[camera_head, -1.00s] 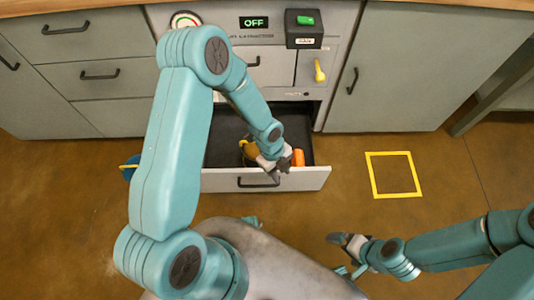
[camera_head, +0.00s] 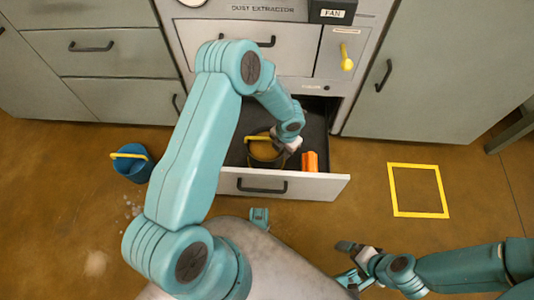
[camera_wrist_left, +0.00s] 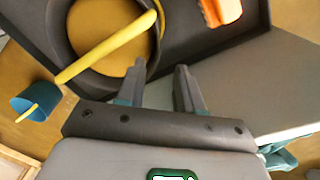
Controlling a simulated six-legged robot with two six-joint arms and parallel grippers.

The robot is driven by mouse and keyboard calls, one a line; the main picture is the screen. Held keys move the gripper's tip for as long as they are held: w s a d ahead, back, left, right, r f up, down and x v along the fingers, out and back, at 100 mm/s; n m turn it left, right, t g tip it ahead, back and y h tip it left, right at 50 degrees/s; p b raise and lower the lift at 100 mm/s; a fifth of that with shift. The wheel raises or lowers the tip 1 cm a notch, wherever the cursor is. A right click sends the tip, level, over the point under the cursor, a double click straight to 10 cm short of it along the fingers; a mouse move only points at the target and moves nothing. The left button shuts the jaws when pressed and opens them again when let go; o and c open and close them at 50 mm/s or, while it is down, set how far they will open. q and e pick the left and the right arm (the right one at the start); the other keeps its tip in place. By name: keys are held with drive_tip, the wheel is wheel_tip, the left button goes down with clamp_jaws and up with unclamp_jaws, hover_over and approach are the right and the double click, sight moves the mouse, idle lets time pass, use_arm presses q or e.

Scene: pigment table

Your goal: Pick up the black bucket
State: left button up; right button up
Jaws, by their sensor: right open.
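The black bucket (camera_head: 256,160), with a yellow handle and ochre contents, stands in the open drawer. It also shows at the top of the left wrist view (camera_wrist_left: 62,38). My left gripper (camera_head: 279,141) is at the bucket's right side in the head view. In the left wrist view its two fingers (camera_wrist_left: 160,78) are spread, with one fingertip close to the rim; I cannot tell whether it touches. Nothing shows between them. My right gripper (camera_head: 344,262) is open and empty above the floor, at the lower right.
The drawer (camera_head: 325,185) is pulled out of the grey cabinet. An orange object (camera_head: 309,161) lies in it, right of the bucket. A blue bucket (camera_head: 133,166) with a yellow handle stands on the floor at left. A yellow square (camera_head: 418,214) marks clear floor at right.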

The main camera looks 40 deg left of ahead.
use_arm(q)
drive_tip(key=f+b, duration=0.1)
drive_tip(key=f, duration=0.1)
drive_tip(key=f+b, duration=0.1)
drive_tip(key=f, duration=0.1)
drive_tip(key=f+b, duration=0.1)
drive_tip(key=f, duration=0.1)
drive_tip(key=shift+a+f, duration=0.3)
drive_tip(key=shift+a, duration=0.05)
drive_tip(key=shift+r, duration=0.15)
clamp_jaws()
drive_tip(key=shift+w, duration=0.1)
idle(0.8)
